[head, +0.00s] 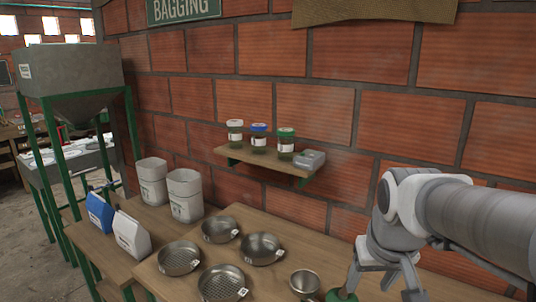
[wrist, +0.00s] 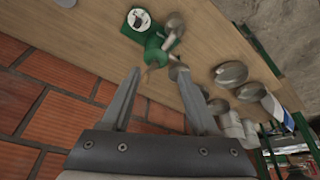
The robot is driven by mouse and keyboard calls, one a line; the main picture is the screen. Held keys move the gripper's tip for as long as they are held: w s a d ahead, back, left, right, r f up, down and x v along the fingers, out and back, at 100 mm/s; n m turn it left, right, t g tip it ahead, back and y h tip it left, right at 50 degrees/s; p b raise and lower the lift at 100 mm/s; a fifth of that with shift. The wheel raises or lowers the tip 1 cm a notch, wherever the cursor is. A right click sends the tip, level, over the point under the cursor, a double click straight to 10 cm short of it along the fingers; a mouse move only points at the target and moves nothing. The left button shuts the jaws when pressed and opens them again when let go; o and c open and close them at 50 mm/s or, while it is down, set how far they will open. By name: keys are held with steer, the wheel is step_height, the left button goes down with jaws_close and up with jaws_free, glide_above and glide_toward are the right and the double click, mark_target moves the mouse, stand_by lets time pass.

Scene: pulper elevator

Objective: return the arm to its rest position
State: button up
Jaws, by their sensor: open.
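My gripper (head: 385,285) is at the lower right of the head view, pointing down with its fingers apart. It also shows in the wrist view (wrist: 157,74), where the fingers are spread with nothing seen between their tips. My arm (head: 470,215) reaches in from the right edge, above the wooden table (head: 225,262). Part of a green thing (head: 341,295) also shows near the left finger in the head view.
Several metal pans (head: 262,248) and a small metal cup (head: 304,283) stand on the table. White canisters (head: 185,195) and bags (head: 131,235) are farther left. A wall shelf (head: 262,160) holds jars and a grey device (head: 309,159). The brick wall (head: 380,85) runs close behind.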

steer(key=s+a+r+t, duration=0.1)
steer(key=s+a+r, duration=0.1)
steer(key=s, duration=0.7)
steer(key=shift+s+a+n+t+y, duration=0.3)
steer(key=shift+a, duration=0.2)
steer(key=shift+c, duration=0.8)
steer(key=shift+d, duration=0.2)
